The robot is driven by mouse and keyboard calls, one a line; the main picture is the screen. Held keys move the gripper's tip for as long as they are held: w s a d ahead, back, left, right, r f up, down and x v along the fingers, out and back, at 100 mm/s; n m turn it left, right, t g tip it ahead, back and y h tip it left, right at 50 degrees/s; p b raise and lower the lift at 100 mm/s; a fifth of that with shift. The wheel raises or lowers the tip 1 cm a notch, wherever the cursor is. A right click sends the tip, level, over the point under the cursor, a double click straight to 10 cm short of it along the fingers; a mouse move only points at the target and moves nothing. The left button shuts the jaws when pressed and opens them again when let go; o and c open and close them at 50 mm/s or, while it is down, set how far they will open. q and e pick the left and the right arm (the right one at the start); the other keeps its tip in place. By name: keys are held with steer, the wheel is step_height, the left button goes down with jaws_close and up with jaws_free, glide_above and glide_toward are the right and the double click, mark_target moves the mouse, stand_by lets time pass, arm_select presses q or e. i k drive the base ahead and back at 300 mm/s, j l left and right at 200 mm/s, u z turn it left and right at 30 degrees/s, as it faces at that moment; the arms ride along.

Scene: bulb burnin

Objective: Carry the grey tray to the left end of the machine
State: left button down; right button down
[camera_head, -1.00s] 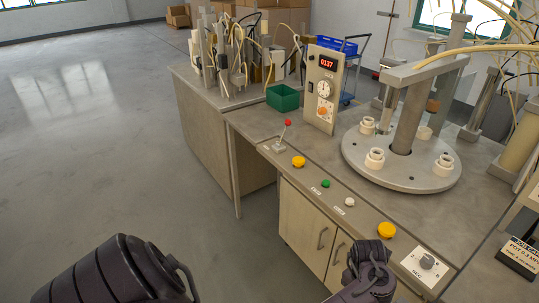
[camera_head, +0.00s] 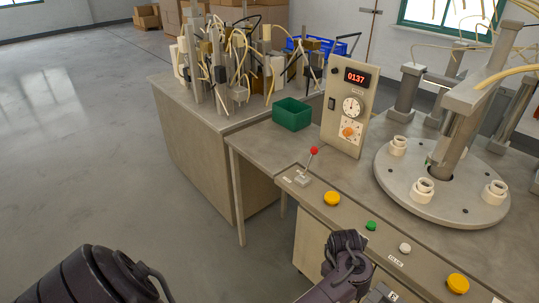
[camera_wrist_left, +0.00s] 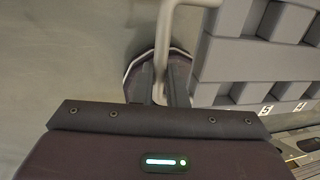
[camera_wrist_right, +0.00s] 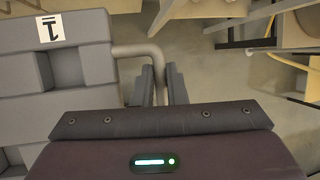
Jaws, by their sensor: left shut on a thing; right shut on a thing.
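In the right wrist view the tray (camera_wrist_right: 85,65) is on the left, with a label "1". My right gripper (camera_wrist_right: 161,78) is shut on the handle (camera_wrist_right: 140,52) there. The machine (camera_head: 272,150) has a round turntable (camera_head: 397,190).
A green bin (camera_head: 292,114) stands on the bench beside the control panel (camera_head: 346,105). The bench's left end (camera_head: 190,145) carries several fixtures and wires. A red-knobbed lever (camera_head: 308,165) and buttons line the front edge. Open floor (camera_head: 80,150) lies to the left.

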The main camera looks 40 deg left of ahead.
mark_target(272, 145)
steer(key=i+j, duration=0.1)
steer(key=j, duration=2.3)
steer(key=i+j, duration=0.15)
steer(key=j, duration=1.1)
